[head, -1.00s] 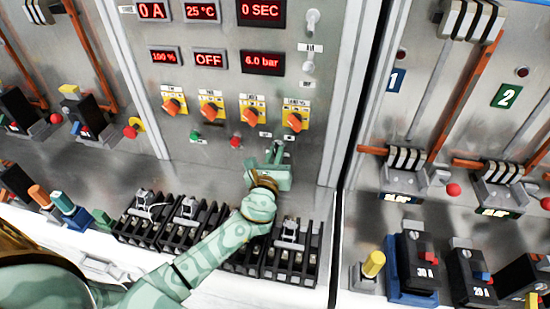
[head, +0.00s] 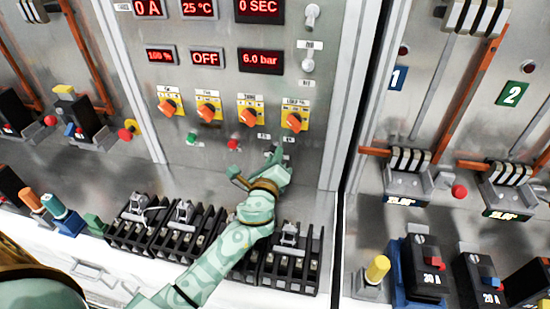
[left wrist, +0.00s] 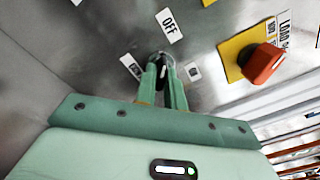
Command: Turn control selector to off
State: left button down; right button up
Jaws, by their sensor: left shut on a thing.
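The control selector (left wrist: 162,72) is a small black knob with a white line on a round metal base, low on the grey panel. In the left wrist view, an OFF label (left wrist: 169,24) is above it, and smaller labels are to its left and right. The white line looks roughly upright, toward the OFF label's side; its exact setting is hard to tell. My left gripper (left wrist: 162,90) has its two green fingers shut on the knob. In the head view my left gripper (head: 276,156) is at the panel and hides the knob. My right gripper is not in view.
A row of orange knobs on yellow plates, including this orange knob (head: 294,122), is just above my left gripper. A red button (head: 233,145) and a green button (head: 191,138) are to its left. Black terminal blocks (head: 292,265) stand below my forearm.

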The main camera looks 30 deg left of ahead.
pick_arm(q)
jog(key=shift+f, duration=0.15)
jog(key=c, duration=1.5)
grip_release()
jog(key=shift+s, duration=0.1)
jog(key=b+v, duration=0.1)
jog(key=v, duration=1.4)
jog(key=shift+s, duration=0.15)
jog(key=shift+s+d, duration=0.2)
jog(key=shift+s, duration=0.3)
jog(key=shift+s, duration=0.1)
